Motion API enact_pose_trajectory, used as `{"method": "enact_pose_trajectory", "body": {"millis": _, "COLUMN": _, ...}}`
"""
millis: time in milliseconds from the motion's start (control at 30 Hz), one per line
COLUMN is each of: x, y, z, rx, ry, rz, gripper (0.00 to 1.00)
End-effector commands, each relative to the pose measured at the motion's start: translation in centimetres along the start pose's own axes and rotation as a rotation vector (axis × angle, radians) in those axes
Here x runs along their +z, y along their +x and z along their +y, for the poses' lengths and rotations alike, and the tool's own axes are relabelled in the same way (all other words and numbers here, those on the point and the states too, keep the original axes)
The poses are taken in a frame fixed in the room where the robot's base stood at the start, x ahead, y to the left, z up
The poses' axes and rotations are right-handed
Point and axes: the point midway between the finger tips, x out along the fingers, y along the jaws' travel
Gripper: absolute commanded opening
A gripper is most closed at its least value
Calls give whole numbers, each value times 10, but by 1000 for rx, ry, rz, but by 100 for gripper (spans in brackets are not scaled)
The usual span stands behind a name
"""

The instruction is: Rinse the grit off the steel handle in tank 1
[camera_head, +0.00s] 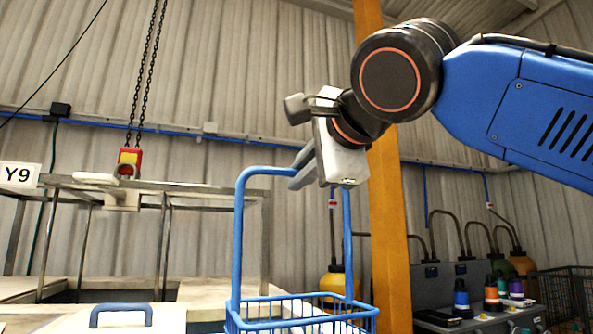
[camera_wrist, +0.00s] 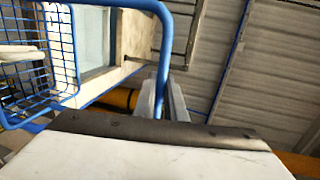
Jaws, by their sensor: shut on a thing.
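A blue wire basket (camera_head: 300,318) with a tall hoop handle hangs upright from my gripper (camera_head: 300,174), which is shut on the top bar of that hoop. In the wrist view the fingers (camera_wrist: 168,102) close around the blue tube, and the basket (camera_wrist: 72,88) shows at the left. A pale bar-like thing (camera_wrist: 22,55) lies inside the basket; it may be the steel handle, but I cannot tell, nor see grit on it. A tank opening (camera_wrist: 92,38) with a pale rim shows beside the basket. No tank number is readable.
An orange post (camera_head: 385,215) stands close behind my wrist. A chain hoist with a red and yellow block (camera_head: 130,158) hangs over a metal frame (camera_head: 165,240) by a Y9 sign (camera_head: 19,175). A blue lid handle (camera_head: 121,311) is at lower left; coloured bottles (camera_head: 493,293) stand right.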

Motion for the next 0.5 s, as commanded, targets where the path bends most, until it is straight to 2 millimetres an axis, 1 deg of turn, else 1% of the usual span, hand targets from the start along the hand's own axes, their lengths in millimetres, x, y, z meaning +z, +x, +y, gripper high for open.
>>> {"method": "enact_pose_trajectory", "body": {"millis": 500, "x": -5, "y": 59, "z": -13, "rx": -2, "ry": 1, "rz": 3, "gripper": 0}}
